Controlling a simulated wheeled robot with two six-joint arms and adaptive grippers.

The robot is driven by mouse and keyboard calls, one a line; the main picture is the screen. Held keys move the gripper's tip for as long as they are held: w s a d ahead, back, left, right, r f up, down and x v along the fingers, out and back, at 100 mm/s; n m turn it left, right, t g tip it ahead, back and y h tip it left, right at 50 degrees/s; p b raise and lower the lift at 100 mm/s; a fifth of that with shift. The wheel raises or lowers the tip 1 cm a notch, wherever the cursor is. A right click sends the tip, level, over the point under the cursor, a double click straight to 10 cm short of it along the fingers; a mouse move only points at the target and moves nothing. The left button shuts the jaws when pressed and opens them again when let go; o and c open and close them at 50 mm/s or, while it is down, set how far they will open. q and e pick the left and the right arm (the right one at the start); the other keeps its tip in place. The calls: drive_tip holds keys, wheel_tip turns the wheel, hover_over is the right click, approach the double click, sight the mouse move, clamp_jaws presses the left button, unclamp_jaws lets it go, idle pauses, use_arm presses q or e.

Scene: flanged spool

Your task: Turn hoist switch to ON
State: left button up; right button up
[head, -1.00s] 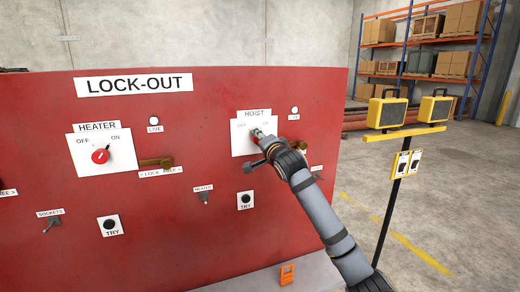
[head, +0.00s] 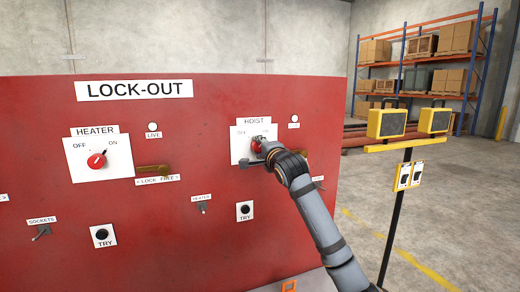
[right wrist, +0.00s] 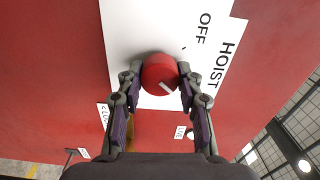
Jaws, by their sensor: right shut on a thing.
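The hoist switch (head: 257,145) is a red round knob on a white plate marked OFF and ON, on the red lock-out panel. My right gripper (head: 262,143) is at the knob and partly hides it in the head view. In the right wrist view my right gripper (right wrist: 160,76) has one finger on each side of the knob (right wrist: 158,70) and is shut on it. The knob's white mark points away from OFF (right wrist: 203,28), toward the plate's upper right. The ON label is hidden in the wrist view. My left gripper is out of view.
The heater switch (head: 96,160) is at the left of the panel, with a brass lock part (head: 152,170) beside it. A TRY button (head: 245,211) and a small toggle (head: 203,207) are below. A stand with yellow lamps (head: 387,118) is at the right.

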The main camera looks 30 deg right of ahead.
drive_tip(key=shift+r, duration=0.1)
drive_tip(key=o, duration=0.9)
drive_tip(key=shift+o, duration=1.3)
drive_tip(key=shift+w+a, duration=0.1)
drive_tip(key=shift+w, duration=0.1)
drive_tip(key=shift+s, duration=0.1)
drive_tip(key=shift+s, duration=0.15)
drive_tip(key=v, duration=0.7)
